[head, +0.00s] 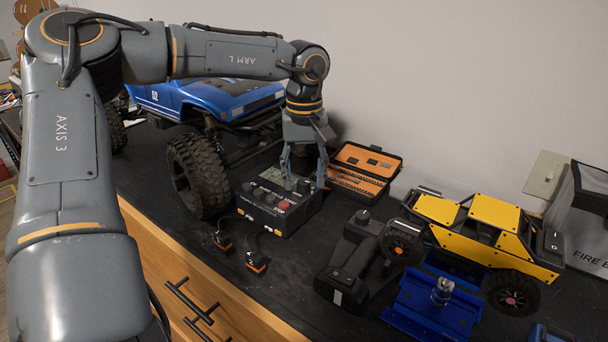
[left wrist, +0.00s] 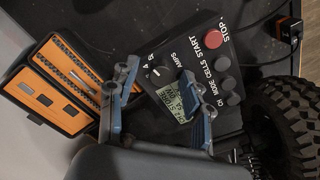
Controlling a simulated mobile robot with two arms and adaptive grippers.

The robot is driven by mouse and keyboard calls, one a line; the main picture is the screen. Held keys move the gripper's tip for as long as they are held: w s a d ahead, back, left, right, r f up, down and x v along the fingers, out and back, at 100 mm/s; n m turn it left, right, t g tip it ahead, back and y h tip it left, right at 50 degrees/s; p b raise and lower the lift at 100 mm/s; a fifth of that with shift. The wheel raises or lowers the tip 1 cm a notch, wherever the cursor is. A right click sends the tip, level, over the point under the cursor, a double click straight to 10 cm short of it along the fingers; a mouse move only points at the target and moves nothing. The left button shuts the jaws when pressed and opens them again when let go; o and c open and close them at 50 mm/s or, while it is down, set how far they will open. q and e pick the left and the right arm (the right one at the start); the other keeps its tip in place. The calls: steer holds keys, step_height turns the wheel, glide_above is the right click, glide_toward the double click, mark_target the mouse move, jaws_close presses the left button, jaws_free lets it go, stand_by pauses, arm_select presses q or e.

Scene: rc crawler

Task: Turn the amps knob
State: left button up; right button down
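The charger (head: 280,219) is a black box on the bench, with a small display, a row of buttons and a red STOP button. In the left wrist view its front panel (left wrist: 203,55) shows the labels AMPS, CELLS, START and STOP. The dark amps knob (left wrist: 160,73) sits beside the AMPS label, between my fingertips in that view. My left gripper (head: 305,182) points down over the charger's right part. In the left wrist view the left gripper (left wrist: 157,78) is open, a finger on each side of the knob; contact cannot be told. My right gripper is not in view.
A blue truck (head: 205,98) with big tyres stands left of the charger. An open orange tool case (head: 362,170) lies behind right. A black transmitter (head: 350,262), a yellow crawler (head: 480,225) and a blue stand (head: 425,305) are to the right. Cable plugs (head: 257,262) lie in front.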

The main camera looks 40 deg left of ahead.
mark_target(304, 181)
arm_select(q)
step_height(304, 181, up, 12)
stand_by(0.6)
stand_by(0.5)
